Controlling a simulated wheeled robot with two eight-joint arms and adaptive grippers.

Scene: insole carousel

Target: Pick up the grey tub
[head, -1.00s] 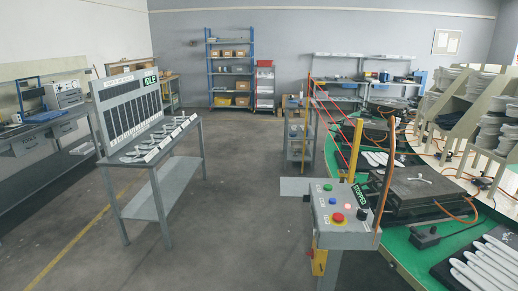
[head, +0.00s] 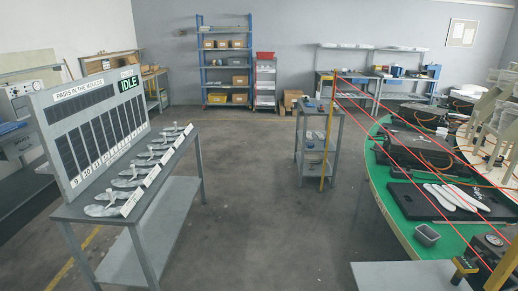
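A small grey tub (head: 427,236) sits on the green carousel top (head: 405,236) at the lower right of the head view. It is open at the top and stands near the carousel's outer edge, in front of a black mould tray (head: 412,207) that bears white insoles (head: 450,197). Neither of my grippers shows in the head view.
Red beams (head: 430,188) cross the carousel's edge from a yellow post (head: 327,150). A grey flat plate (head: 395,274) is at the bottom. A grey trolley (head: 311,143) stands ahead and a board table (head: 120,205) at left. The floor between is clear.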

